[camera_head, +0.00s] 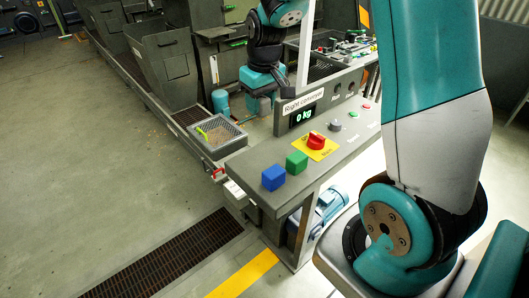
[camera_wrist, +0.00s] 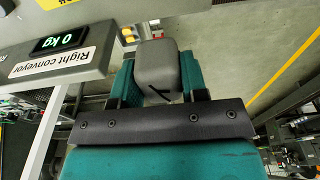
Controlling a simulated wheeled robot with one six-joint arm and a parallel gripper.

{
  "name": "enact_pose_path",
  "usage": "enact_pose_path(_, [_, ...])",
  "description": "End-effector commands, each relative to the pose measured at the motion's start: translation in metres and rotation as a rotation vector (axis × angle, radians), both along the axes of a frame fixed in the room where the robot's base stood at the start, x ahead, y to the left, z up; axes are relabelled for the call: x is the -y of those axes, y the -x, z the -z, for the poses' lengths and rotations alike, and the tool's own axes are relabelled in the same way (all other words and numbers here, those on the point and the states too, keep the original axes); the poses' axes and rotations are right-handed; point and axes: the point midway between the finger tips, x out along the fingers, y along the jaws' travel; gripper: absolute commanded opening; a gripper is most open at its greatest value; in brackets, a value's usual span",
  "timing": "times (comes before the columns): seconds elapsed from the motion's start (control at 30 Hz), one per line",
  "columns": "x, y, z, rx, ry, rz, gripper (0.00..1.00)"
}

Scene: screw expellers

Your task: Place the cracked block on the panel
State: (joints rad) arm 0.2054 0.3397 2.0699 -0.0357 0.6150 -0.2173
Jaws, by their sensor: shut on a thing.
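The cracked block (camera_wrist: 157,66) is a grey rounded block with a dark crack-like mark on its near face, in the middle of the wrist view. My gripper (camera_wrist: 157,84) is shut on it, with a teal finger on each side. I cannot make out the block in the head view. The panel (camera_head: 243,167) is a grey console in the middle of the head view, with a "Right conveyor" sign and a "0 kg" display. The display housing (camera_wrist: 92,62) shows left of my gripper in the wrist view.
A red knob (camera_head: 316,141) on a yellow plate, a grey knob (camera_head: 335,126) and small buttons sit on the panel. A mesh-topped tray (camera_head: 222,146) with a yellow-green handle stands left of it. Grey hoppers (camera_head: 165,65) line the back. The floor at left is clear.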

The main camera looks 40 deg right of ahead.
Motion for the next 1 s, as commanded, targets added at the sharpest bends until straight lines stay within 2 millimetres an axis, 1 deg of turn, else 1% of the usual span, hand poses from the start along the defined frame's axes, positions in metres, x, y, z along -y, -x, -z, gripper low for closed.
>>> enact_pose_path(0.03, [0.0,0.001,0.014,-0.008,-0.002,0.0,0.16])
enact_pose_path(0.2, [0.0,0.002,0.062,-0.009,-0.002,-0.001,0.16])
enact_pose_path(0.33, [0.0,0.001,0.09,-0.006,-0.001,-0.001,0.16])
enact_pose_path(0.4, [0.0,0.001,0.099,-0.004,-0.001,-0.001,0.16])
enact_pose_path(0.57, [0.0,0.001,0.113,-0.002,0.0,0.0,0.16])
enact_pose_path(0.7, [0.0,0.001,0.134,-0.004,-0.001,0.0,0.16])
enact_pose_path(0.8, [0.0,0.0,0.143,-0.001,0.0,0.0,0.16])
enact_pose_path(1.0, [0.0,0.0,0.146,0.001,0.001,0.0,0.16])
